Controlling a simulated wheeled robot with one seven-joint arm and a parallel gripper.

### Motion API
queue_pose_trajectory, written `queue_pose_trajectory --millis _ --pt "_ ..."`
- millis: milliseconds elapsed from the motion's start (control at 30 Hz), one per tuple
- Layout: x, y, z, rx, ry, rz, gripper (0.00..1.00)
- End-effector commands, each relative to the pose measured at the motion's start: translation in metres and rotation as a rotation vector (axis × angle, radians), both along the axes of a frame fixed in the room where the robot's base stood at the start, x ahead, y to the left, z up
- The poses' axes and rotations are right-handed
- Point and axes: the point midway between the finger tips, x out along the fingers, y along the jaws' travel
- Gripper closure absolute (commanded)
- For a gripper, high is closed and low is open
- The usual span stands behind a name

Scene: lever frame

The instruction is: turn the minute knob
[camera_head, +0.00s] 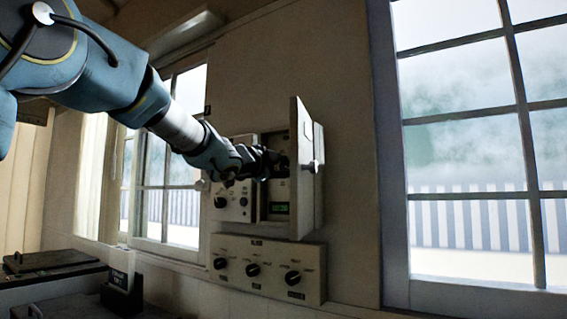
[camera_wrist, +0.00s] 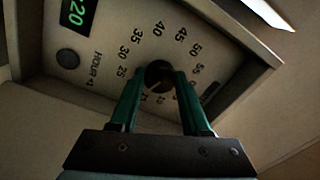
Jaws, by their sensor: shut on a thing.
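The minute knob (camera_wrist: 158,76) is a small dark round knob in the wrist view. It sits in the middle of a ring of printed numbers on a pale panel (camera_wrist: 105,70). My gripper (camera_wrist: 158,82) has a green finger on each side of the knob and is shut on it. The lower part of the dial is partly hidden by the fingers. In the head view my gripper (camera_head: 272,163) reaches into an open wall box (camera_head: 308,170), and the knob is hidden there. A green display (camera_wrist: 78,12) reads 20 at its visible end.
The box door (camera_head: 302,165) stands open to the right of my gripper. A round dark button (camera_wrist: 68,57) marked HOUR +1 is left of the dial. Below the box is a panel (camera_head: 270,258) with three dark knobs. Windows (camera_head: 465,130) flank the wall.

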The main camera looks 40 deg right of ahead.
Motion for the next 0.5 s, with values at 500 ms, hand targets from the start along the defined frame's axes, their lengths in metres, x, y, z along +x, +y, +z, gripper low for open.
queue_pose_trajectory --millis 500 --pt "0.0004 0.0000 -0.0003 -0.080 0.315 0.001 1.00"
